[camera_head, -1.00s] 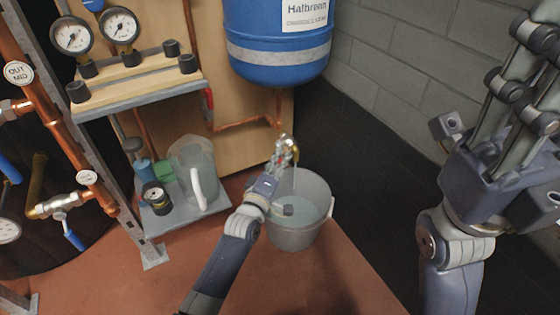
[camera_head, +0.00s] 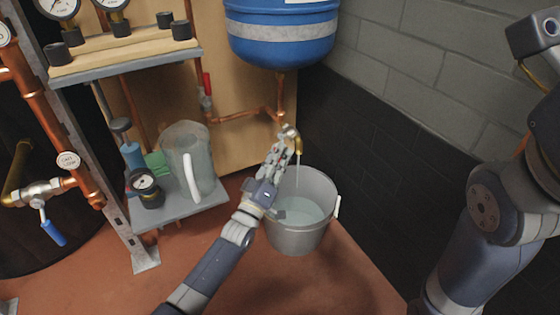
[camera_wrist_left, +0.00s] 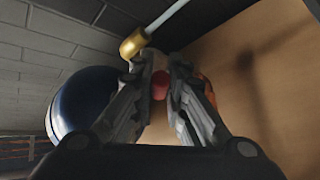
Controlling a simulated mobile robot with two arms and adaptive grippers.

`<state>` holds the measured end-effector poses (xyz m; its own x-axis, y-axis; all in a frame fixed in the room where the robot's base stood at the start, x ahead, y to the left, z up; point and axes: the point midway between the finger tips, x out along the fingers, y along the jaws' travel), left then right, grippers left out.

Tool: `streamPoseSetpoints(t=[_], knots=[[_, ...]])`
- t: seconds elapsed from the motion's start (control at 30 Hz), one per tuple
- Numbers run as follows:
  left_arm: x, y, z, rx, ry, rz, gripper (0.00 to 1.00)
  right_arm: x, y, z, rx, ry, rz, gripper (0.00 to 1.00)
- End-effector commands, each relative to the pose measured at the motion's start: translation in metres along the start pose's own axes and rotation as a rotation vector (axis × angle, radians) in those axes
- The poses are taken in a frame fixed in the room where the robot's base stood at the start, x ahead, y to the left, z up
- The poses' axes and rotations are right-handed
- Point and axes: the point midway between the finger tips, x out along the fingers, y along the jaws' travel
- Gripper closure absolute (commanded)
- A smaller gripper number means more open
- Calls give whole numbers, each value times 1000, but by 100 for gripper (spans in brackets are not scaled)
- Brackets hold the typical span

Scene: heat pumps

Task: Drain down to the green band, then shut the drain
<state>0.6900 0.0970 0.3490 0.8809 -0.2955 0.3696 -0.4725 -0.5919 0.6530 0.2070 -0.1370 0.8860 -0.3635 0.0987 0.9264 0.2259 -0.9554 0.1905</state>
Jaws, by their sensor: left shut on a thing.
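The brass drain spout (camera_head: 291,132) sits under the blue tank (camera_head: 281,45), and a thin stream of water runs from it into the grey bucket (camera_head: 300,240). My left gripper (camera_head: 281,146) is shut at the drain. In the left wrist view, its fingers close around a small red part (camera_wrist_left: 160,86), the drain's handle by its place, beside the brass spout (camera_wrist_left: 135,43). Two pressure gauges (camera_head: 58,6) (camera_head: 113,3) are cut off at the top edge; no green band can be read.
A low grey shelf (camera_head: 172,212) holds a clear jug (camera_head: 188,160) and a small black gauge (camera_head: 147,187). A red-handled valve (camera_head: 207,85) is on the copper pipe. A blue lever (camera_head: 53,232) is at left. The block wall (camera_head: 425,80) bounds the right side.

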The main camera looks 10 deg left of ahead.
Motion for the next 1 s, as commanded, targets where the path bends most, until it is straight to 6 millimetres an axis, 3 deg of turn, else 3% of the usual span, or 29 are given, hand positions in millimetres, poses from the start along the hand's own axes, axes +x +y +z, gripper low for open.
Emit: streamPoseSetpoints(t=[0.47, 0.5, 0.57, 0.87, 1.0], knots=[[0, -2, 0, 13, 0, 6, 100, -2, -1, -1, 0, 0, -1, 60], [0, -2, 0, 13, 0, 6, 78, -2, -1, -1, 0, 1, -1, 60], [0, -2, 0, 13, 1, 6, 67, -2, -1, -1, 0, 1, -1, 60], [0, -1, 0, 12, 1, 7, 67, -3, 0, 0, 0, -2, 0, 60], [-9, -2, 1, 12, 0, 5, 67, -3, 0, 0, 0, -4, 1, 60]])
